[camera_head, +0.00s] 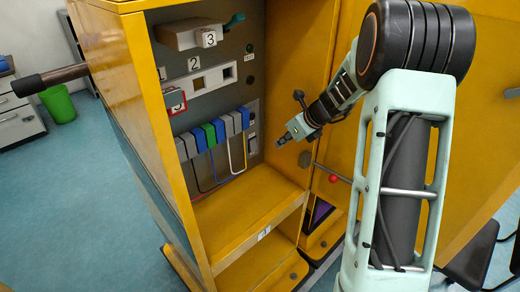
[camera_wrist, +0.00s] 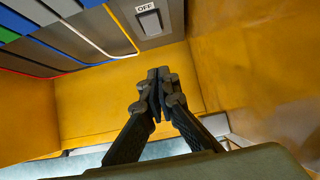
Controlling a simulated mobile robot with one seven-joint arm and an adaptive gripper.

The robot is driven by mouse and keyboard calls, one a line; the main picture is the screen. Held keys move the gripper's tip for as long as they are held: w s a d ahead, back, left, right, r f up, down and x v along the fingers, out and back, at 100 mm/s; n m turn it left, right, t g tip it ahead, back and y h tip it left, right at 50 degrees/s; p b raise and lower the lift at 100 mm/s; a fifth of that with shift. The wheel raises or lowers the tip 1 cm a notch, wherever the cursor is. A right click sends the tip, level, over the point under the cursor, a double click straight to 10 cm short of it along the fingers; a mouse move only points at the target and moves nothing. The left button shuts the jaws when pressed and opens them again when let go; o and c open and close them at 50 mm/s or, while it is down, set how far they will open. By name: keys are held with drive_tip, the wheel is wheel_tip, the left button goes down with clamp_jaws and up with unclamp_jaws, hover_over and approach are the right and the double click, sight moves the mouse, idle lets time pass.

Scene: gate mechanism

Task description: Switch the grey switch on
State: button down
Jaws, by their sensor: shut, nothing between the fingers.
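The grey switch (camera_wrist: 150,22) is a small rocker on a grey plate at the top of the wrist view, with a white label reading OFF above it. In the head view the switch (camera_head: 252,143) is small, at the right end of the row of coloured blocks. My gripper (camera_wrist: 158,76) is shut and empty, its fingertips together just below the switch in the wrist view. In the head view my gripper (camera_head: 282,141) is to the right of the switch, apart from the panel.
Blue, green, white and grey blocks (camera_head: 210,133) with coloured wires sit left of the switch. Yellow cabinet walls (camera_head: 150,110) enclose the panel, with a yellow shelf (camera_head: 240,215) below.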

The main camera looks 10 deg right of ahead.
approach(255, 150)
wheel_tip(255, 150, down, 4)
drive_tip(key=s, duration=0.1)
drive_tip(key=shift+w+a+f, duration=0.25)
drive_tip(key=shift+w+a, duration=0.1)
drive_tip(key=shift+w, duration=0.25)
drive_tip(key=shift+w+a+f, duration=0.3)
drive_tip(key=shift+w, duration=0.35)
drive_tip(key=shift+w+a+f, duration=0.25)
drive_tip(key=shift+w+a, duration=0.1)
drive_tip(key=shift+w, duration=0.25)
drive_tip(key=b, duration=0.3)
drive_tip(key=shift+w+a+f+t+b, duration=0.1)
drive_tip(key=shift+w+f+t+b, duration=0.1)
drive_tip(key=shift+f+t+b, duration=0.15)
drive_tip(key=shift+r+p, duration=0.3)
drive_tip(key=shift+r, duration=0.1)
